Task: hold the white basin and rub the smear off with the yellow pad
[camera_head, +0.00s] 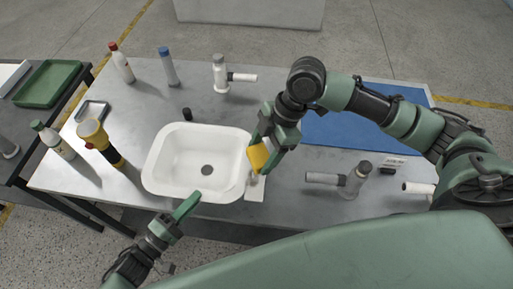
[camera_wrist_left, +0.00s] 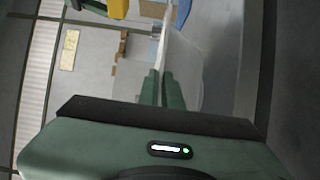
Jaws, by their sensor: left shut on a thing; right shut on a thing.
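The white basin (camera_head: 165,180) sits near the front edge of the grey table, with a dark drain hole in its floor. My left gripper (camera_head: 188,207) is shut on its front rim; in the left wrist view the fingers (camera_wrist_left: 162,90) close on the pale basin wall (camera_wrist_left: 185,65). My right gripper (camera_head: 266,143) is shut on the yellow pad (camera_head: 259,158), just beyond the basin's right rim. I cannot tell if the pad touches the basin. I cannot make out the smear clearly; the gripper and pad hide part of the right side.
Other bottles (camera_head: 121,64) stand at the back. A blue mat (camera_head: 335,128) lies on the right. A small tray (camera_head: 92,111) lies at left.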

